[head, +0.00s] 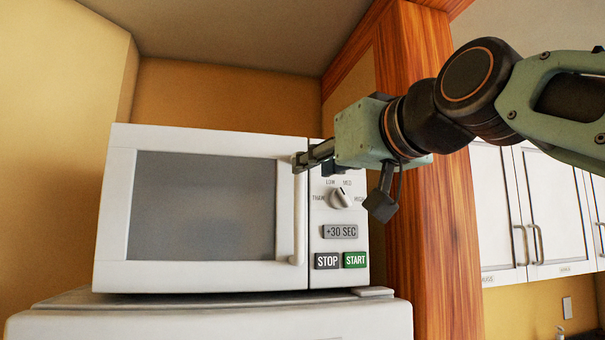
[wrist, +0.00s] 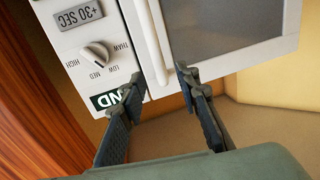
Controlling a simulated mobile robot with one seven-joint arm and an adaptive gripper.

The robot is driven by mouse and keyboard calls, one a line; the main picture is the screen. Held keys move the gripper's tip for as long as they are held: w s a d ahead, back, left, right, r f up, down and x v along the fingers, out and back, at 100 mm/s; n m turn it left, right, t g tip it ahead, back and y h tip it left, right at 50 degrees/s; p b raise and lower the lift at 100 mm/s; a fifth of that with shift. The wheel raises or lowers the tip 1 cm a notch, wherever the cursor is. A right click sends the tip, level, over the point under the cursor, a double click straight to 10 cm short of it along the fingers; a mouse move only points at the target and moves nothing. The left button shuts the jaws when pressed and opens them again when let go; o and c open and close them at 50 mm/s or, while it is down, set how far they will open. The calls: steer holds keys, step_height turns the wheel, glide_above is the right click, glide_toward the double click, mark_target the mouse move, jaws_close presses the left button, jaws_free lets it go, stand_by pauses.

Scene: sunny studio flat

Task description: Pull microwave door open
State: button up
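The white microwave (head: 200,278) has a dark-windowed door (head: 205,205), which looks closed. Its upright white handle (head: 298,225) is on the door's right side, beside the control panel. My gripper (head: 300,162) is at the upper end of the handle, reaching in from the right and covering that end in the head view. In the wrist view, which is upside down, the two dark fingers of my gripper (wrist: 160,82) are apart. The handle's top end (wrist: 161,70) shows between the fingertips. I cannot tell whether either finger touches it.
The microwave stands on a white appliance (head: 200,322), probably a fridge. A wooden panel (head: 425,230) rises close on the right, beneath my arm. White cabinets (head: 555,200) hang further right. A yellow wall (head: 50,120) is on the left; space in front of the door looks clear.

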steer(key=p+x, duration=0.1)
steer(key=x, duration=0.6)
steer(key=shift+w, duration=0.1)
jaws_close()
